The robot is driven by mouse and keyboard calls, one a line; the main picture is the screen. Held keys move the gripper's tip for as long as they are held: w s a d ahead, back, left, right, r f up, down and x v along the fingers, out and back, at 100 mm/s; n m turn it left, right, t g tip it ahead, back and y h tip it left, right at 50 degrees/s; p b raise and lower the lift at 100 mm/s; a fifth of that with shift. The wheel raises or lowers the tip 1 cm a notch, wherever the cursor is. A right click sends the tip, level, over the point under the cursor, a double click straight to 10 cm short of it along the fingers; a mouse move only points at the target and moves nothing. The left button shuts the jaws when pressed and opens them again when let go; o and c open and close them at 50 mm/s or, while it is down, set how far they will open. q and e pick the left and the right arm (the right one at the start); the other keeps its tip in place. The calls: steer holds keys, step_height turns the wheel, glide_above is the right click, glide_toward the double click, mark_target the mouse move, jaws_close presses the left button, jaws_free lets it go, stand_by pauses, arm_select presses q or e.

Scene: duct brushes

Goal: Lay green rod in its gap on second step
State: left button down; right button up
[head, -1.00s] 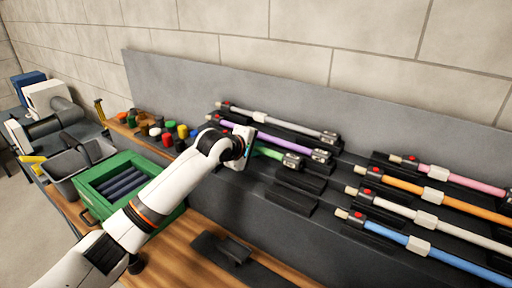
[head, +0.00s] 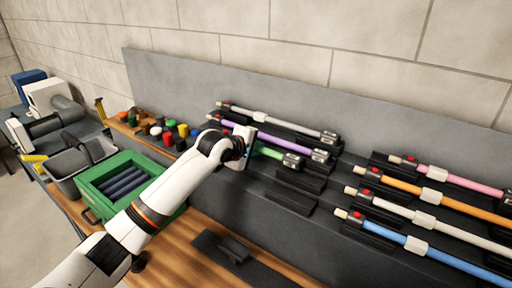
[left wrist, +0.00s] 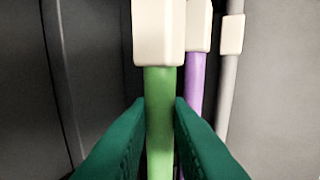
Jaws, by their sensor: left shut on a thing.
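The green rod (head: 269,152) lies below the purple rod (head: 238,133) on the left part of the stepped rack, its dark end cap (head: 292,161) to the right. My left gripper (head: 240,160) is at the green rod, mostly hidden behind its own wrist in the head view. In the left wrist view, the green fingers (left wrist: 160,130) are shut on the green rod (left wrist: 160,105) just below its white collar (left wrist: 158,35). The purple rod stays beside it, apart from the fingers. Whether the green rod rests in its gap is hidden. My right gripper is not in view.
A white-grey rod (head: 285,123) lies above the purple one. Empty dark cradles (head: 300,180) sit below the green rod. Pink (head: 470,180), orange (head: 465,203), white and blue rods lie at the right. A green crate (head: 92,178) and small coloured pieces stand at the left.

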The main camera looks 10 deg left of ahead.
arm_select(q)
steer(key=shift+f, duration=0.35)
stand_by(0.3)
steer(key=shift+f, duration=0.7)
steer(key=c, duration=1.3)
jaws_free()
steer(key=shift+o, duration=0.2)
